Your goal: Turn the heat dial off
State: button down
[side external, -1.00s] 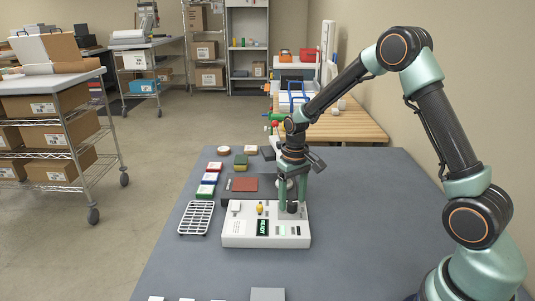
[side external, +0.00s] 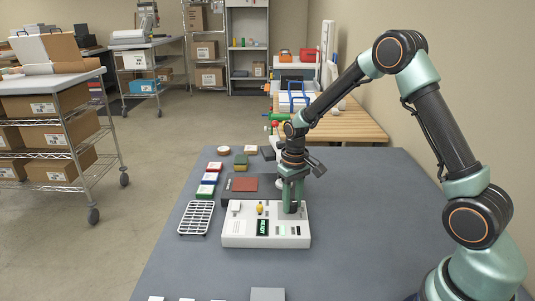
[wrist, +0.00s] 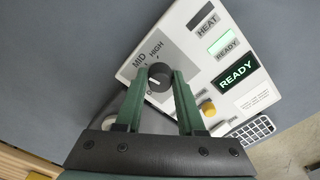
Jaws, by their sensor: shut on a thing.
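The heat dial is a dark round knob (wrist: 160,77) on the white control panel (side external: 240,236). In the wrist view it sits between the two green fingertips of my gripper (wrist: 160,80), which is shut on it. The labels MID and HIGH show beside the dial; the lettering below them is mostly hidden by a finger. A small pale mark shows on the knob, but its exact setting is hard to read. In the side view my gripper (side external: 293,210) points down at the panel's right part and hides the dial.
The panel carries a lit READY display (wrist: 237,74), a HEAT label (wrist: 206,28) and a yellow knob (side external: 259,209). A white wire rack (side external: 196,217) lies to its left. Several small coloured blocks stand behind it.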

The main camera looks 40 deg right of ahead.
jog(key=n, duration=0.9)
jog(key=shift+n, duration=0.4)
jog(key=n, duration=0.5)
jog(key=shift+n, duration=2.4)
jog(key=c, duration=0.5)
grip_release()
